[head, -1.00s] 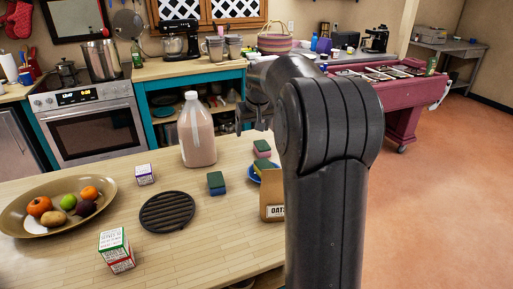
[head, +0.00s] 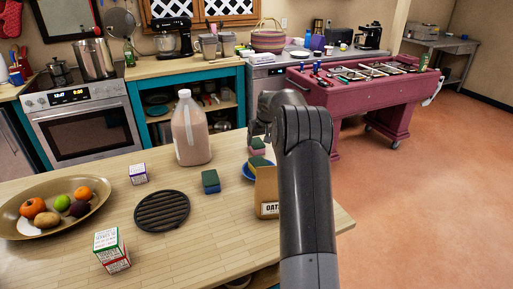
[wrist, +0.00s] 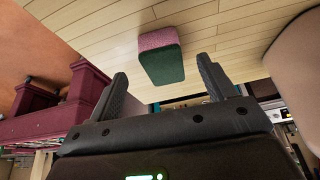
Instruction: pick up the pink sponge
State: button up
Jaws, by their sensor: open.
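The pink sponge (head: 257,150) has a green scouring layer and lies on the wooden counter, behind the oats bag and right of the jug. In the wrist view the pink sponge (wrist: 160,54) shows its pink and green faces, ahead of the fingertips and in line with the gap between them. My gripper (wrist: 160,80) is open and empty, apart from the sponge. In the head view my arm covers part of this area, and the fingers are hard to make out.
A jug (head: 191,130) stands left of the sponge. A blue-green sponge (head: 211,182), black trivet (head: 162,211) and fruit bowl (head: 100,213) lie further left.

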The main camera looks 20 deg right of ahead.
aim_at(259, 146)
jog(key=shift+s+x, duration=0.15)
jog(key=shift+x, duration=1.25)
jog(key=shift+s+x, duration=0.15)
jog(key=shift+x, duration=1.25)
jog(key=shift+a+f, duration=0.1)
jog(key=shift+c, duration=0.5)
jog(key=c, duration=0.9)
jog(key=shift+c, duration=0.2)
